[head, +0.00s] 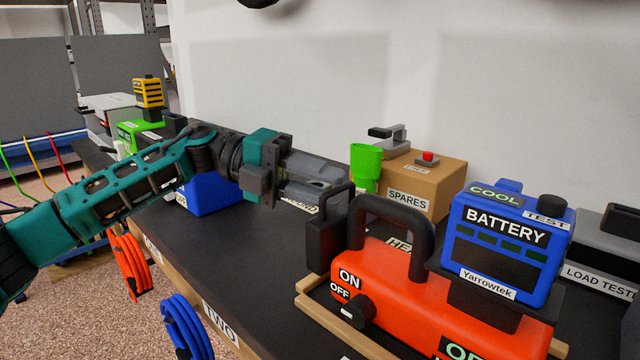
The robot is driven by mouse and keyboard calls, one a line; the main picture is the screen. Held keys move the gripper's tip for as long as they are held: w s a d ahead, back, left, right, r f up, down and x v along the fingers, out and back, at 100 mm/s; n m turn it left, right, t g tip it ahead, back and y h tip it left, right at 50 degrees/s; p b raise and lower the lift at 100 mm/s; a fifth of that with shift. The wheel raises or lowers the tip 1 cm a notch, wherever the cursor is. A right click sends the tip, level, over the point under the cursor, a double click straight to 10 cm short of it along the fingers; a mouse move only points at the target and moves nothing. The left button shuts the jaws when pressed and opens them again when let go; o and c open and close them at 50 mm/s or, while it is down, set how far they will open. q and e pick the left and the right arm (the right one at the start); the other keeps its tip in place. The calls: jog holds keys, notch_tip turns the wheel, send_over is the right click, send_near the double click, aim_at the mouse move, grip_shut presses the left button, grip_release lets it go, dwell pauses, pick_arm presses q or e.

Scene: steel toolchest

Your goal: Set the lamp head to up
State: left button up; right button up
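A red lamp body (430,305) with a black carry handle (395,215) and an ON/OFF knob (357,309) lies on the dark bench. A dark block (325,246) at its left end, standing upright, looks like the lamp head; its face is turned away. A label starting "HE" (399,245) shows partly behind the handle. My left gripper (325,196) reaches in from the left, with its fingertips at the top of the dark block. I cannot tell whether they touch it or how far apart they are. My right gripper is not in view.
A blue battery (506,250) sits on the lamp's right end. Wooden strips (315,308) border the lamp. A SPARES box (420,184), a green cup (365,165) and a LOAD TEST unit (600,255) stand behind. Orange (130,263) and blue (186,326) coils hang at the front edge.

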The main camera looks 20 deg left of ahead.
pick_arm(q)
grip_shut()
dwell(1.2)
